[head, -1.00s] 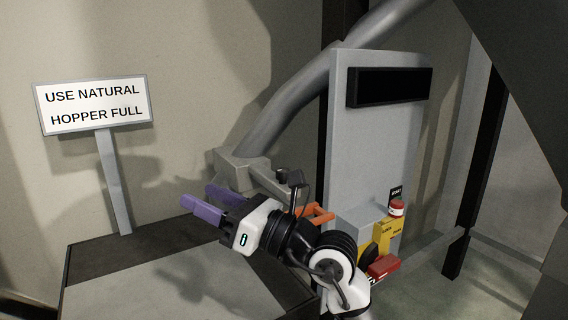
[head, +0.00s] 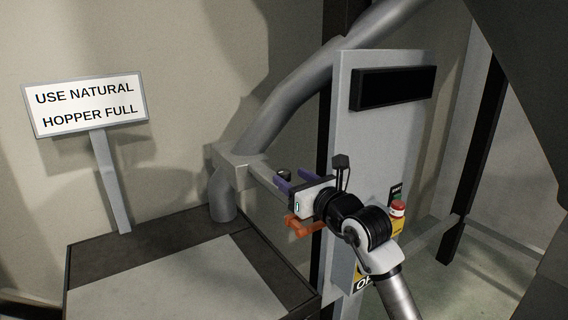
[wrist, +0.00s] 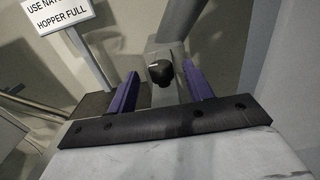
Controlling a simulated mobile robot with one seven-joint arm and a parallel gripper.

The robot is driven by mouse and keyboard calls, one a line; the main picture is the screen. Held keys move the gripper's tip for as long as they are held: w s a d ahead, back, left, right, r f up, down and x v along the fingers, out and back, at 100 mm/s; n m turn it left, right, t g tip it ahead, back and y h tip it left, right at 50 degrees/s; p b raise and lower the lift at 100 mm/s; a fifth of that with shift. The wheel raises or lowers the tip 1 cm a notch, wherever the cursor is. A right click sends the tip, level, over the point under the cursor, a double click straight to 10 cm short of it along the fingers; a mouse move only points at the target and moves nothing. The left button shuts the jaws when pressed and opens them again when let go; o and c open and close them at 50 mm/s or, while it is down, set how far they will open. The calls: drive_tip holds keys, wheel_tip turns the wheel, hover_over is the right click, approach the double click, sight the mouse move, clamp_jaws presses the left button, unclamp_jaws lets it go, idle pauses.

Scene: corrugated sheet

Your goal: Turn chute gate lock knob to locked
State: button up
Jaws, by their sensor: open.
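The knob (wrist: 160,72) is black and round with a pale mark on it. In the wrist view it sits on a grey block, framed between my fingers and beyond their tips. In the head view the knob (head: 284,174) shows small and dark on the grey chute bracket (head: 252,172), just past my fingertips. My gripper (head: 279,181) is open and empty, with two purple fingers pointing left toward the bracket; it also shows in the wrist view (wrist: 162,82). I cannot tell which position the knob's mark stands for.
An orange handle (head: 303,227) is just below my gripper. A grey cabinet (head: 375,150) with a dark display stands behind my arm, with a red button (head: 398,209) at its lower right. A sign (head: 88,104) reads "USE NATURAL HOPPER FULL". A grey-topped table (head: 170,285) is at lower left.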

sight(288, 175)
drive_tip(key=shift+p+x, duration=0.6)
drive_tip(key=shift+x, duration=1.55)
drive_tip(key=shift+c, duration=0.3)
drive_tip(key=c, duration=0.9)
